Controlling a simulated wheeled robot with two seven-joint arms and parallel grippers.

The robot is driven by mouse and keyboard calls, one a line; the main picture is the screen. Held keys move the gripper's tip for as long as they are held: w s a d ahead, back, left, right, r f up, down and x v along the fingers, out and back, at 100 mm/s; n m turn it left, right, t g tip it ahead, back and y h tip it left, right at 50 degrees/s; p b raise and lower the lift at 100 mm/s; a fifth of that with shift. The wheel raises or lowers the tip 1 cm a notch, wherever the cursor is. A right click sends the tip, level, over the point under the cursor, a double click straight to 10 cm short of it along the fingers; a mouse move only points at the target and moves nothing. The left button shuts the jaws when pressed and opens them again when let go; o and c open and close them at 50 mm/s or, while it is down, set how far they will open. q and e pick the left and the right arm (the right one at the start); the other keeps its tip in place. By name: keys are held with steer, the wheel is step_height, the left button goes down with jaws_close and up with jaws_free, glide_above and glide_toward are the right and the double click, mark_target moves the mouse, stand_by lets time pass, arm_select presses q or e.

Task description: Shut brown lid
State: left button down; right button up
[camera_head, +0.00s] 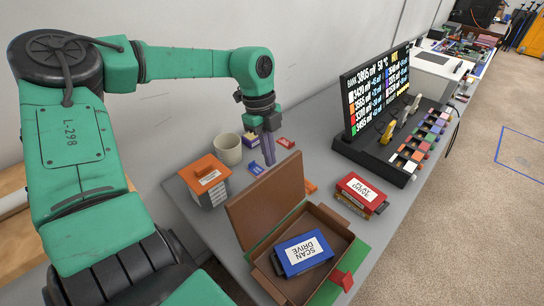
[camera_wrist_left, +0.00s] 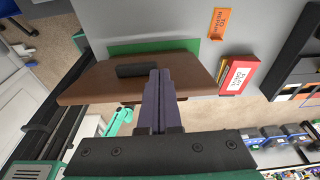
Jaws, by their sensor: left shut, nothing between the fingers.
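The brown lid (camera_head: 262,200) stands open and steeply raised at the back edge of a brown box (camera_head: 341,241). A blue block labelled SCAN DRIVE (camera_head: 303,252) lies in the box. My left gripper (camera_head: 270,164) is shut and empty, pointing down behind the lid's raised top edge. In the left wrist view the lid (camera_wrist_left: 95,82) fills the upper middle, with a dark handle on its face. The shut fingers (camera_wrist_left: 155,72) overlap the lid beside that handle; I cannot tell whether they touch it. My right gripper is out of view.
The box sits on a green mat (camera_head: 325,292) with a red tab (camera_head: 341,281) at its front right. A red box (camera_head: 360,192) stands to the right, an orange-topped box (camera_head: 206,180) and a mug (camera_head: 228,149) to the left. A display (camera_head: 377,90) stands behind right.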

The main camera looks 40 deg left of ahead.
arm_select(q)
steer(key=shift+d, duration=0.25)
steer(key=shift+s+d+b, duration=0.15)
steer(key=shift+d+b, duration=0.65)
steer(key=shift+d, duration=1.1)
steer(key=shift+s+d+b, duration=0.1)
steer(key=shift+d+b, duration=0.65)
steer(key=shift+d, duration=1.1)
steer(key=shift+r, duration=0.1)
step_height(320, 180, up, 8)
steer(key=p, duration=0.5)
